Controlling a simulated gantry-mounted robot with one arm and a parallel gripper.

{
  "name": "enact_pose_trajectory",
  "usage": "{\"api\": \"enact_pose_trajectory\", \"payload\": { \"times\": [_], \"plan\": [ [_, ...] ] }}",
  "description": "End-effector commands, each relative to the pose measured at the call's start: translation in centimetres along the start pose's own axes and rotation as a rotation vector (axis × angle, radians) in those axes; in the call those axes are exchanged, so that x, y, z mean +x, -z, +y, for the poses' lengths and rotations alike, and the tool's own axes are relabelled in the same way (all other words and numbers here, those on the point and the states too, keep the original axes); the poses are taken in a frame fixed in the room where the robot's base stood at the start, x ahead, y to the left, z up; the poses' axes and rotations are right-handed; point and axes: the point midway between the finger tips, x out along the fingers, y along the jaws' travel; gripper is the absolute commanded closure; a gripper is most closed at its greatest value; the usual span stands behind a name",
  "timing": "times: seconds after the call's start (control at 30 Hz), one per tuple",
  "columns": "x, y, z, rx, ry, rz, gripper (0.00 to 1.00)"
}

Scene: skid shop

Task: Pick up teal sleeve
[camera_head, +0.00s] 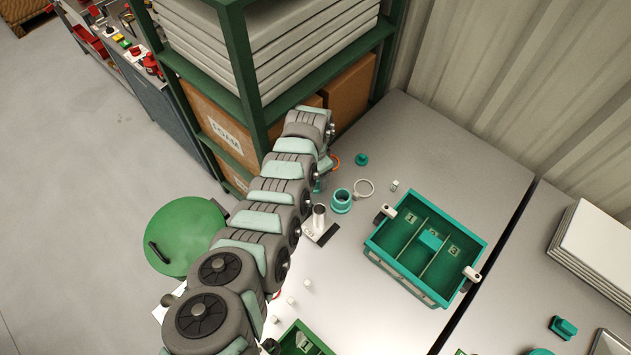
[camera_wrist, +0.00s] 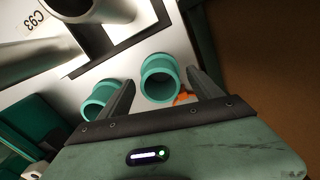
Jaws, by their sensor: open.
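Two teal sleeves show in the wrist view. One teal sleeve (camera_wrist: 160,82), a short hollow cylinder with a thick rim, lies in view between the two fingers of my gripper (camera_wrist: 160,78). The fingers are apart, and I cannot tell whether they touch it. The other teal sleeve (camera_wrist: 97,102) is left of the left finger, which partly covers it. In the head view, a flanged teal sleeve (camera_head: 342,203) stands upright on the grey table, right of my arm. A second teal piece (camera_head: 318,185) is mostly hidden by my arm there.
A metal tube (camera_head: 319,214) stands on a dark-and-white plate (camera_head: 322,235) close by. A pale ring (camera_head: 364,188) and a teal knob-like part (camera_head: 361,159) lie near the sleeve. A teal divided crate (camera_head: 376,257) sits to the right. Green shelving (camera_head: 241,55) rises behind my arm.

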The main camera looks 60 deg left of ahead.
Motion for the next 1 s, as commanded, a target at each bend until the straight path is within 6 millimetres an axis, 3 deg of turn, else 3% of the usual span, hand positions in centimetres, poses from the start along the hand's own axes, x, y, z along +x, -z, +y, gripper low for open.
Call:
{"api": "enact_pose_trajectory", "payload": {
  "times": [0.1, 0.47, 1.0],
  "plan": [
    [1.25, 0.05, -0.03, 0.001, 0.001, -0.001, 0.26],
    [1.71, 0.05, 0.01, -0.001, 0.0, 0.001, 0.26],
    [1.72, 0.03, 0.02, -0.001, 0.0, 0.001, 0.68]
  ]
}}
